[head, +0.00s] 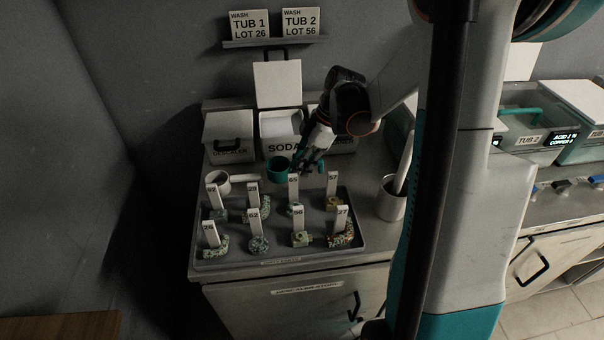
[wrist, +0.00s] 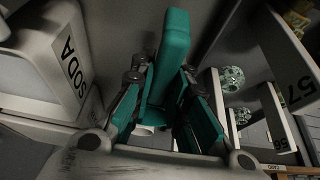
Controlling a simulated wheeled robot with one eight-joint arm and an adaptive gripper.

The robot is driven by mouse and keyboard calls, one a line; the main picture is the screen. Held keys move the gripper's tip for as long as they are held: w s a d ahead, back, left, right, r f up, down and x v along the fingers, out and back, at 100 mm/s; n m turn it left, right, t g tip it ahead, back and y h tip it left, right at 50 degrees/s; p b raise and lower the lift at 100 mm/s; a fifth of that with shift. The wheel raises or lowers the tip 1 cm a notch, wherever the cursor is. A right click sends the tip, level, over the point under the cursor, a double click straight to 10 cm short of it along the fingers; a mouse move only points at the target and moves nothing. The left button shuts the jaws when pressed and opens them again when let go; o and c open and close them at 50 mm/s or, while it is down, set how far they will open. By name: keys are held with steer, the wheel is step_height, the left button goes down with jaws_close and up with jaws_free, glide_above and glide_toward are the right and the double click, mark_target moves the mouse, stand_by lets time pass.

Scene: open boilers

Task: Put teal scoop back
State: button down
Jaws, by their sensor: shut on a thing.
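The teal scoop (head: 278,166) shows its round cup at the back of the worktop, in front of the SODA bin (head: 284,147). My gripper (head: 308,160) is just right of the cup, shut on the scoop. In the wrist view a teal bar of the scoop (wrist: 172,55) stands between my teal-padded fingers (wrist: 165,112); the cup is not clear there. The SODA bin's white lid (head: 277,84) stands up open, and its side also shows in the wrist view (wrist: 66,70). I cannot tell whether the scoop touches the worktop.
A tray (head: 280,252) of tagged fittings fills the front. A white scoop (head: 223,182) lies behind it at left. A closed DESCALER bin (head: 229,138) stands left of SODA. A metal cup (head: 390,203) with a white stick stands right. Sign cards (head: 274,23) hang above.

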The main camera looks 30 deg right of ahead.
mark_target(302, 181)
steer(key=shift+f+b, duration=0.4)
steer(key=shift+f, duration=1.05)
steer(key=shift+f, duration=0.1)
steer(key=shift+f, duration=0.15)
steer(key=c, duration=1.6)
jaws_free()
steer(key=shift+o, duration=0.2)
steer(key=p+v, duration=0.4)
steer(key=v, duration=0.8)
steer(key=shift+r, duration=0.25)
